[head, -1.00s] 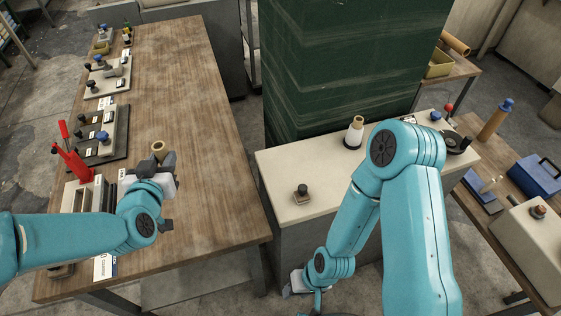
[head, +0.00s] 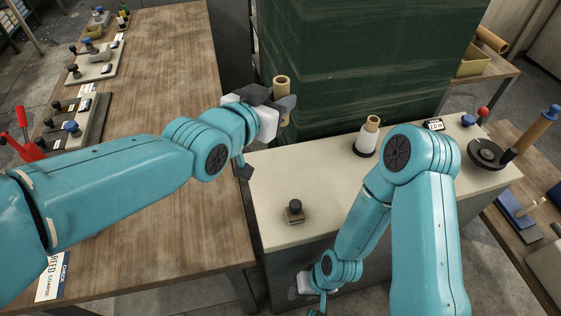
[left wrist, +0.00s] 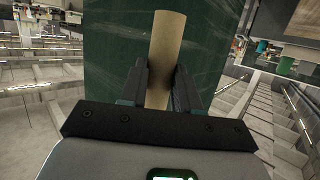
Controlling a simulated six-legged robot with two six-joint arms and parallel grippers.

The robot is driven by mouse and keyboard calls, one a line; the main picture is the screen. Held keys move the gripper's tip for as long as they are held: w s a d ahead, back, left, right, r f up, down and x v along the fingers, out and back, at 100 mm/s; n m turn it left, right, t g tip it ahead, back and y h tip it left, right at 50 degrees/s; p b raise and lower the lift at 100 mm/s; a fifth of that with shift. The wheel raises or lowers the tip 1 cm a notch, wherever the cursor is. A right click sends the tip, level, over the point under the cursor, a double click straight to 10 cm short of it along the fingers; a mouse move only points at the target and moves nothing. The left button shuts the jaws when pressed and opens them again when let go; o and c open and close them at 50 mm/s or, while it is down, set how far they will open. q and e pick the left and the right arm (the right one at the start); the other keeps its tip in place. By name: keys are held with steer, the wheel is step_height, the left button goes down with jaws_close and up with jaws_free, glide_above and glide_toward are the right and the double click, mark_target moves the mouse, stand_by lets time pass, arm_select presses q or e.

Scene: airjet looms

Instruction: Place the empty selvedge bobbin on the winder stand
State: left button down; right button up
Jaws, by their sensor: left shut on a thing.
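A tan cardboard tube, which looks like the empty bobbin (head: 282,85), is upright in my left gripper (head: 284,103). The left wrist view shows the bobbin (left wrist: 165,60) between both fingers (left wrist: 157,85), slightly tilted in the picture. The left gripper is shut on it, near the left end of the cream-topped cabinet (head: 330,195). At the cabinet's right end is a black round plate (head: 487,152), possibly part of the winder stand; I cannot tell for sure. My right gripper (head: 303,287) is low in front of the cabinet, its fingers mostly hidden.
A white cone with a tan top (head: 366,138) and a small dark-knobbed block (head: 294,212) stand on the cabinet. A green wrapped block (head: 360,60) rises behind. The wooden table (head: 160,85) is at left. My right arm crosses the cabinet front.

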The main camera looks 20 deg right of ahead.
arm_select(q)
steer(key=f, duration=1.4)
steer(key=shift+s+a+f+b, duration=0.2)
steer(key=shift+a+f+b, duration=0.05)
steer(key=shift+f+b, duration=0.1)
steer(key=shift+w+f, duration=0.1)
steer(key=shift+f, duration=0.2)
steer(key=shift+s+r, duration=0.1)
steer(key=shift+s, duration=0.1)
steer(key=shift+w, duration=0.1)
steer(key=c, duration=0.8)
jaws_free()
